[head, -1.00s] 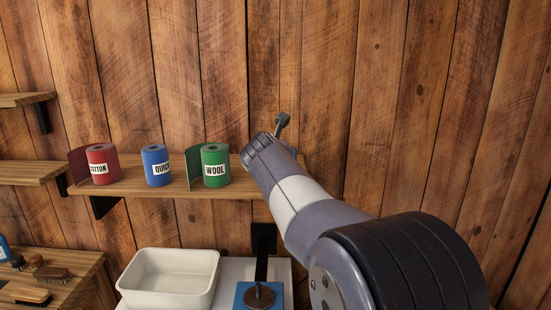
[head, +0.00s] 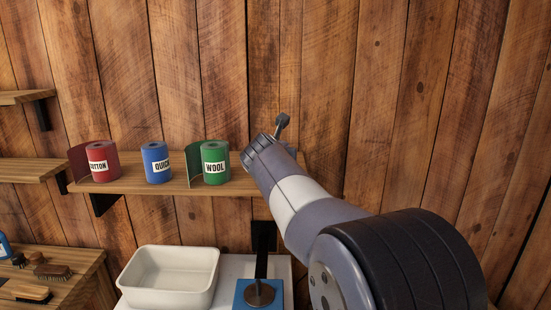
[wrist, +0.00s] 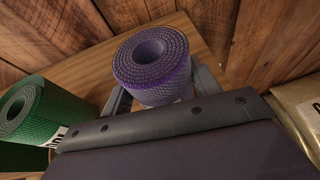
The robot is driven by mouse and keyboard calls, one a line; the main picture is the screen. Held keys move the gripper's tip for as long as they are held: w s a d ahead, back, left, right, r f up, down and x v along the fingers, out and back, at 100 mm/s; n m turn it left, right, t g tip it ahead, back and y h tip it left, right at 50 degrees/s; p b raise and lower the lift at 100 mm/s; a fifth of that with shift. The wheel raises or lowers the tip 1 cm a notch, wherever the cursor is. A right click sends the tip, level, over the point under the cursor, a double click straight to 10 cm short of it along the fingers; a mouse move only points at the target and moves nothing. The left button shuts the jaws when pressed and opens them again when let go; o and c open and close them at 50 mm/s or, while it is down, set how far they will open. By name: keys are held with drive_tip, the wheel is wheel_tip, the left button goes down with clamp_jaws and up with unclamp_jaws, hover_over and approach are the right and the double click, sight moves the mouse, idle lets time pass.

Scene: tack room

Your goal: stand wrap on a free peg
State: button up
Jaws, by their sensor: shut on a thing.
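A purple wrap roll (wrist: 158,72) is between the two fingers of my gripper (wrist: 162,92) in the wrist view, its spiral end facing up. The gripper is shut on it, over the wooden shelf (wrist: 90,72). I cannot tell whether the roll's lower end touches the shelf. A red wrap (head: 98,163), a blue wrap (head: 153,162) and a green wrap (head: 214,165) labelled WOOL stand on the shelf, left of my arm. The green wrap (wrist: 30,112) is left of my gripper in the wrist view. No bare peg is clearly visible.
A tan-gold item (wrist: 299,105) lies close on the right in the wrist view, partly cut off. Below the shelf are a white basin (head: 133,287), a blue block (head: 243,298) with a dark round part, and brushes (head: 52,271) on a left bench. The plank wall is close behind.

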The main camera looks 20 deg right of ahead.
drive_tip(key=shift+f, duration=0.2)
drive_tip(key=o, duration=0.8)
drive_tip(key=shift+c, duration=0.2)
drive_tip(key=p+v, duration=0.1)
drive_tip(key=v, duration=1)
drive_tip(key=shift+p, duration=0.4)
drive_tip(key=b+x, duration=0.1)
drive_tip(key=x, duration=0.7)
drive_tip(key=shift+w+d+f+b, duration=0.1)
drive_tip(key=shift+w+b, duration=0.1)
drive_tip(key=shift+b, duration=0.15)
drive_tip(key=shift+w, duration=0.1)
